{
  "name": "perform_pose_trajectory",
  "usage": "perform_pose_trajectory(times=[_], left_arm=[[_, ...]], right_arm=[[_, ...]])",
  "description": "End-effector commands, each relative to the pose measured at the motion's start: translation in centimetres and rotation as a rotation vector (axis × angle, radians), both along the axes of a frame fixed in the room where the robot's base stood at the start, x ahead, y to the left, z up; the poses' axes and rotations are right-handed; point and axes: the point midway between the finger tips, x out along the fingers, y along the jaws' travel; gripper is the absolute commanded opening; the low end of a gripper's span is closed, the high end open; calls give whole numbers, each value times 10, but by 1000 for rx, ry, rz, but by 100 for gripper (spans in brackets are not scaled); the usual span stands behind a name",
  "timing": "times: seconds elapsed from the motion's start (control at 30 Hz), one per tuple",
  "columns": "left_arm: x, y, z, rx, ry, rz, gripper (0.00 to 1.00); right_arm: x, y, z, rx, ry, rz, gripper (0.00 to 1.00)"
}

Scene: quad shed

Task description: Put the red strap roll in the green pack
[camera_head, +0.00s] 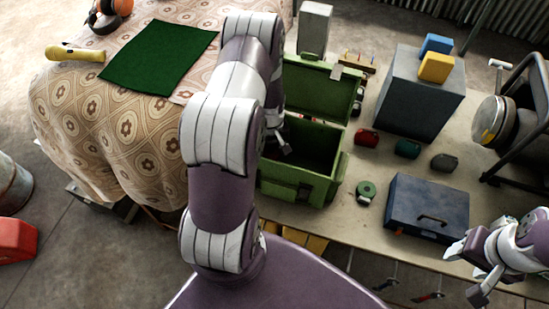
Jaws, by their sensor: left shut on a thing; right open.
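A small red roll (367,138), which looks like the strap roll, lies on the bench right of the green box. The green box (297,190), the large green container in view, stands with its lid (318,92) raised and its dark inside showing. My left gripper (284,146) is at the left part of the box opening, partly hidden by my own arm. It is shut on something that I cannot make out. A small green roll (407,149) lies right of the red one. My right gripper (463,275) is open and empty at the bench's front right.
A dark grey roll (445,161), a green disc-like reel (366,191) and a blue case (427,208) lie on the bench. A grey block (420,100) carries blue and yellow blocks. A patterned cloth table (95,140) with a green mat (160,57) stands left.

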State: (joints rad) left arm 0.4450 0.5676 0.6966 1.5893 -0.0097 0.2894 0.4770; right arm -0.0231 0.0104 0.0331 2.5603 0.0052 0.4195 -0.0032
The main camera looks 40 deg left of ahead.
Motion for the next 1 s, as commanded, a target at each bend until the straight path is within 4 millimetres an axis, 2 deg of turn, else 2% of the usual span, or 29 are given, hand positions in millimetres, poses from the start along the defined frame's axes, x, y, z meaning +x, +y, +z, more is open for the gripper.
perform_pose_trajectory(times=[0.43,0.8,0.83,0.9,1.0], left_arm=[[0,0,-69,0,0,-1,29],[1,0,-77,1,-2,-1,29],[1,0,-77,1,-2,-1,65],[1,0,-76,0,-1,-1,88],[1,0,-76,0,-1,-1,88]], right_arm=[[0,0,15,0,0,0,55],[0,0,10,0,0,0,55],[0,0,10,0,0,0,55],[0,0,11,0,0,0,55],[0,0,11,0,0,0,55]])
